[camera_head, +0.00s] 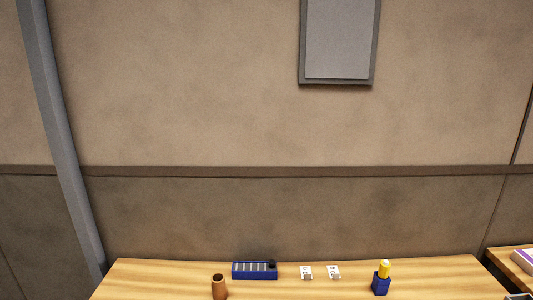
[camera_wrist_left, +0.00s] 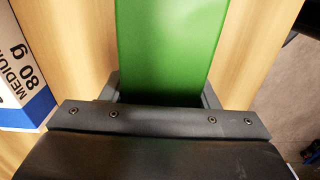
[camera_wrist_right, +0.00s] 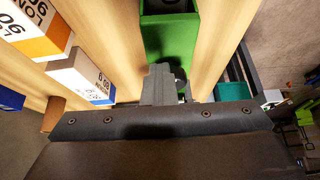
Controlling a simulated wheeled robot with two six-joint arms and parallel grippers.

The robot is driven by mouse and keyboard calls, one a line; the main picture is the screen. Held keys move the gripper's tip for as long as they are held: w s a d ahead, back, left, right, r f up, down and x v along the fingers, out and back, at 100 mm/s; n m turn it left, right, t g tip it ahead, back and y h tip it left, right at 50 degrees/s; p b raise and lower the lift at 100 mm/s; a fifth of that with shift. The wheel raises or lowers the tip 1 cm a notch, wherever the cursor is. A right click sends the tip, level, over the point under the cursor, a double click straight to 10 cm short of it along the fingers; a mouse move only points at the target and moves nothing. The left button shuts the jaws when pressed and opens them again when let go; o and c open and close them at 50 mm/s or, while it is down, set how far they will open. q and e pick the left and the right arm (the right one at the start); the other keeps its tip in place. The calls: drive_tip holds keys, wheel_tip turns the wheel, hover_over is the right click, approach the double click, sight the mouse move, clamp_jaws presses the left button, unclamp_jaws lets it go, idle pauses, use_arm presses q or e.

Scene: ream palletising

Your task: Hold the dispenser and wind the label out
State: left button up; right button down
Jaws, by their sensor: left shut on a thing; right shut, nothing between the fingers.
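The green dispenser (camera_wrist_left: 168,45) fills the middle of the left wrist view. My left gripper (camera_wrist_left: 160,94) is shut on it, one finger at each side. In the right wrist view the green dispenser (camera_wrist_right: 170,38) is at the top middle, with a dark opening at its upper end. My right gripper (camera_wrist_right: 160,82) is shut and empty at the dispenser's near end. A dark rounded part (camera_wrist_right: 182,84), perhaps the winding knob, shows just beside the fingers; I cannot tell whether they touch it. I see no label clearly. The head view shows neither gripper nor the dispenser.
A blue-and-white ream (camera_wrist_left: 20,75) lies left of the dispenser. An orange-and-white ream (camera_wrist_right: 38,28) and a blue-and-white ream (camera_wrist_right: 82,76) lie left in the right wrist view; a teal bin (camera_wrist_right: 233,92) is at right. A far table (camera_head: 330,287) holds small items.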

drive_tip(key=shift+s+a, duration=0.1)
drive_tip(key=shift+s, duration=0.1)
use_arm(q)
drive_tip(key=shift+d, duration=0.1)
use_arm(e)
drive_tip(key=shift+s, duration=0.8)
drive_tip(key=shift+s+a, duration=0.15)
drive_tip(key=shift+s, duration=0.15)
drive_tip(key=shift+s+d, duration=0.1)
drive_tip(key=shift+d, duration=0.25)
wheel_tip(320, 180, up, 6)
drive_tip(key=shift+d, duration=0.15)
idle(0.3)
